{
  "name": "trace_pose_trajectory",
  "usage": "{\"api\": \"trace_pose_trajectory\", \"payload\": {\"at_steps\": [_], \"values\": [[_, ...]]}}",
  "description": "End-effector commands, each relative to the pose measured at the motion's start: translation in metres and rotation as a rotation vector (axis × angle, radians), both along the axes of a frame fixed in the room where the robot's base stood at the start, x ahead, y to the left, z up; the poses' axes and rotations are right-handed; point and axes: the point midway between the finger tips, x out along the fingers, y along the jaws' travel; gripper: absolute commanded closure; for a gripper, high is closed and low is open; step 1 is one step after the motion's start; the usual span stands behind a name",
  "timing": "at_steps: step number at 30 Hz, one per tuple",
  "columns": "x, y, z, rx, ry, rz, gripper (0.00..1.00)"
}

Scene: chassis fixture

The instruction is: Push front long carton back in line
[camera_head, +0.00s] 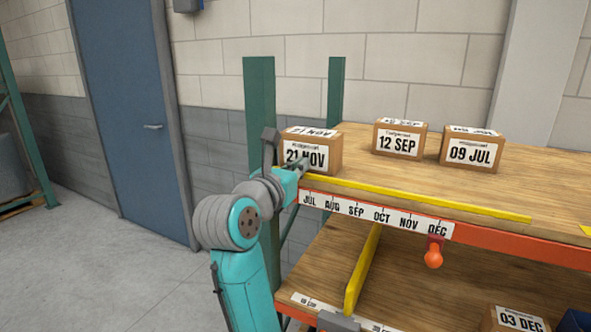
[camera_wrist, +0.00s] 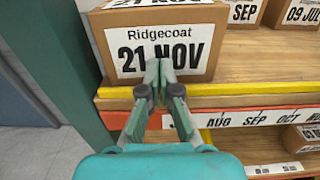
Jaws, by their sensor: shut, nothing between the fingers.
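A brown carton labelled 21 NOV (camera_head: 331,157) stands upright at the left end of the upper shelf, close behind the yellow front strip. In the wrist view the carton (camera_wrist: 213,60) reads Ridgecoat 21 NOV and fills the upper left. My gripper (camera_head: 303,163) is shut and empty in front of its label. In the wrist view the fingertips (camera_wrist: 160,67) overlap the lower label; I cannot tell whether they touch. Cartons labelled 12 SEP (camera_head: 400,140) and 09 JUL (camera_head: 470,152) stand farther right, set back from the front edge.
A green post (camera_head: 258,100) rises beside the 21 NOV carton. The lower shelf has a yellow divider (camera_head: 362,270) and a 03 DEC carton (camera_head: 518,320).

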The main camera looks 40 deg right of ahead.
Motion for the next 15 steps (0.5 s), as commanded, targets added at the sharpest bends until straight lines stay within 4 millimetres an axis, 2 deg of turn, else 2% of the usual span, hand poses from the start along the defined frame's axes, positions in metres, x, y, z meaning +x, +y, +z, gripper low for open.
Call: {"api": "trace_pose_trajectory", "payload": {"at_steps": [8,15], "values": [[0.001,-0.003,0.0,0.0,0.0,-0.001,1.0],[0.01,-0.031,0.0,0.0,0.001,-0.004,1.0]]}}
